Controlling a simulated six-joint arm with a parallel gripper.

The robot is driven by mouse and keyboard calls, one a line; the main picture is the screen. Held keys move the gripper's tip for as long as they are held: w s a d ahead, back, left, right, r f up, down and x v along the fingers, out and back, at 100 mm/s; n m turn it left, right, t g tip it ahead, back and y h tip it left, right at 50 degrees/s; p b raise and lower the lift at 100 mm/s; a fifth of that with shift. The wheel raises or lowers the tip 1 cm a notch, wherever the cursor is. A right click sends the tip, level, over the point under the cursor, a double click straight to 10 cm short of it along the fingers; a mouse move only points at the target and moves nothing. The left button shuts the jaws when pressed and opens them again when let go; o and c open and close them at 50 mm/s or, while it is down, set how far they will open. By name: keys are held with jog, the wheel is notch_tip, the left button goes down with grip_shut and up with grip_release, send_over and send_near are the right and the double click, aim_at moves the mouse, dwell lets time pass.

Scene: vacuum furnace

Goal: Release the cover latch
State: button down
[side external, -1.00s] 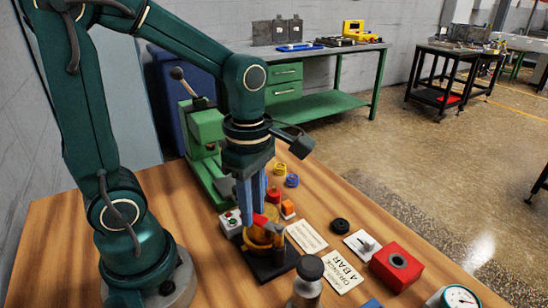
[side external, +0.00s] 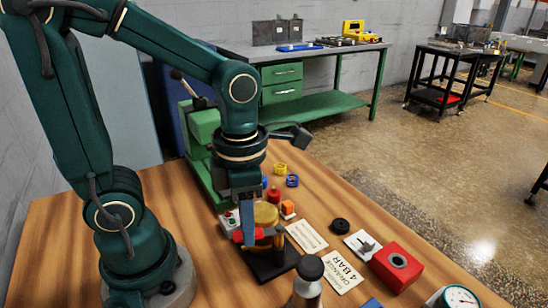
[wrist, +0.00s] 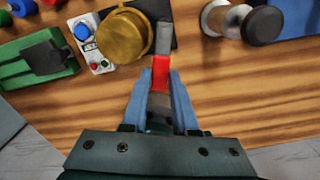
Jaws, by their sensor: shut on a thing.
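The cover latch is a lever with a red section (side external: 240,236) and a grey end, beside the round gold cover (side external: 266,212) on a dark base (side external: 285,259). In the wrist view the red section (wrist: 160,71) points up the picture from between my blue fingers, with the gold cover (wrist: 123,36) at its upper left. My gripper (wrist: 161,96) is shut on the latch lever; it also shows in the side external view (side external: 249,236), pointing down at the near-left side of the cover. The latch's far joint is partly hidden.
A white button box (side external: 230,221) stands close to the cover's left, with a green machine (side external: 205,140) behind.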

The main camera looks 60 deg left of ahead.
jog(key=shift+d+n, duration=0.2)
jog(key=shift+n, duration=0.2)
jog(key=c, duration=0.7)
grip_release()
jog(key=shift+r, duration=0.1)
jog(key=shift+r, duration=2.5)
